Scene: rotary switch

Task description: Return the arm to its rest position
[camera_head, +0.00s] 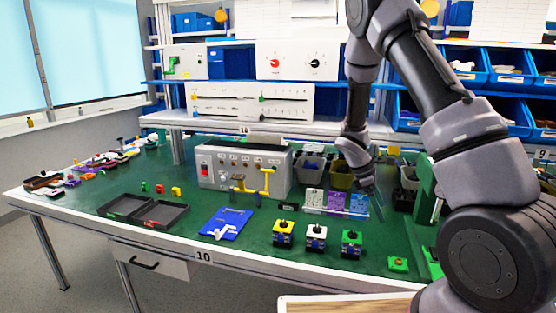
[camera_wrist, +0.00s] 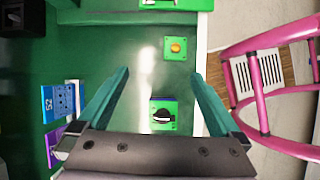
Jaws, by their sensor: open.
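My arm reaches up from the right in the head view and bends down over the right part of the green table. My gripper (camera_wrist: 160,82) is open and empty, with its two teal fingers spread wide in the wrist view. A rotary switch on a green block with a black knob (camera_wrist: 163,114) shows between the fingers, below them and apart. It stands near the table's front edge in the head view (camera_head: 351,242). Beside it are a white block (camera_head: 315,236) and a yellow block (camera_head: 283,232), each with a black knob.
A green block with a yellow button (camera_wrist: 176,47) lies near the table edge. A pink chair frame (camera_wrist: 265,80) stands beyond that edge. A grey control box (camera_head: 243,172), blue board (camera_head: 226,223) and black trays (camera_head: 145,210) occupy the table. Blue bins (camera_head: 462,65) fill shelves behind my arm.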

